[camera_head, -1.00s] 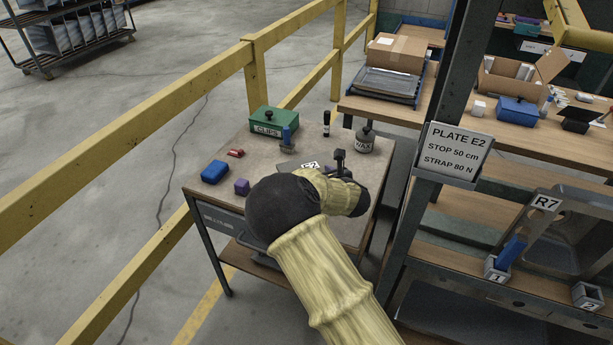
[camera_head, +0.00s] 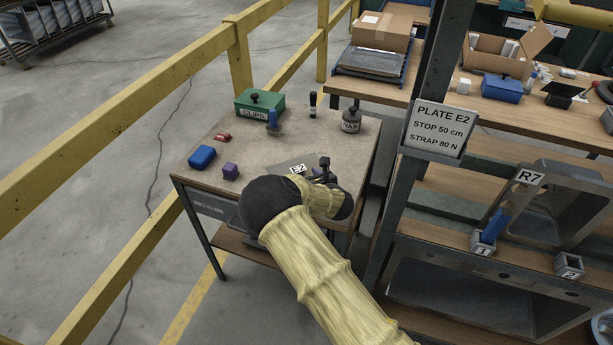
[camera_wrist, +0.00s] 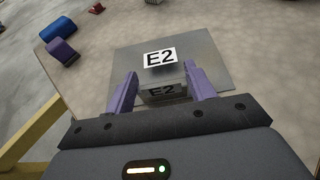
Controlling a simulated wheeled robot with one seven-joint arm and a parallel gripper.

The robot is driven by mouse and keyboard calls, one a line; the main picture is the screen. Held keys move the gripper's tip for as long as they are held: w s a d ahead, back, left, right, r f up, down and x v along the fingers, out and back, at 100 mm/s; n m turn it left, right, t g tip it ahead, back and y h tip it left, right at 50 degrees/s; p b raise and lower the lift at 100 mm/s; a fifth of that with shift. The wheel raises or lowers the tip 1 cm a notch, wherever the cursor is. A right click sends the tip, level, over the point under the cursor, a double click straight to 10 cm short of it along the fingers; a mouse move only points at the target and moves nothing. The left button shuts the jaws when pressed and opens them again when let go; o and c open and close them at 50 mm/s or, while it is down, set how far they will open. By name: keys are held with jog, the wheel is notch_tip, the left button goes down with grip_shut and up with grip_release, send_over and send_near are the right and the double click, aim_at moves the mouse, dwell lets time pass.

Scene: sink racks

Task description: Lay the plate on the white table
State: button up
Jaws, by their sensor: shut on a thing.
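The plate (camera_head: 290,167) is a flat grey metal sheet with a white E2 label. It is over the pale grey-beige top of the small table (camera_head: 215,150), near the table's front. My gripper (camera_wrist: 161,88) has two purple fingers shut on this block at the plate's near side. In the head view my arm hides most of the gripper. I cannot tell whether the plate touches the tabletop.
On the table stand a blue box (camera_head: 202,157), a purple block (camera_head: 230,171), a small red item (camera_head: 222,137), a green CLIPS box (camera_head: 260,103) and a WAX jar (camera_head: 351,121). A yellow railing (camera_head: 130,100) runs left; a dark post (camera_head: 385,220) stands right.

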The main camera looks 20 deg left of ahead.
jog(key=o, duration=1.2)
jog(key=shift+d, duration=0.1)
jog(key=b+v, duration=0.1)
jog(key=v, duration=1.1)
